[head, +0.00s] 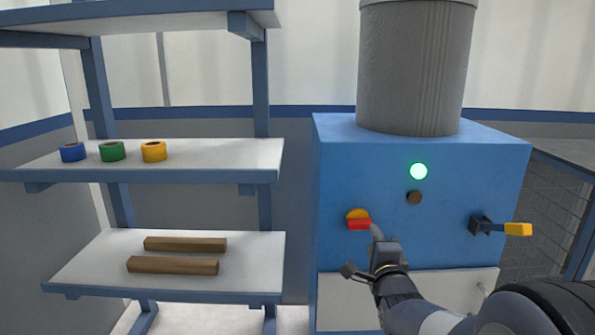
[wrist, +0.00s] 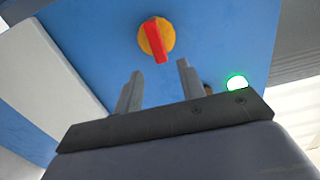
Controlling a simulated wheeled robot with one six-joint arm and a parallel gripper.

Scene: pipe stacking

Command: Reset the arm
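My arm reaches in from the lower right in the head view, and my gripper (head: 366,250) is just in front of the blue machine (head: 350,160), beside a red and yellow rotary knob (head: 358,219). In the wrist view, my gripper's two fingers (wrist: 158,82) stand apart with nothing between them. The knob (wrist: 156,40) lies beyond the fingertips, and a gap shows between them. The knob's red handle looks about level in the head view.
A lit green lamp (head: 419,171), a brown button (head: 414,198) and a yellow-ended lever (head: 517,229) are on the machine. A grey cylinder (head: 415,70) stands on top. A shelf (head: 220,155) at left holds tape rolls (head: 112,151) and brown bars (head: 173,265).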

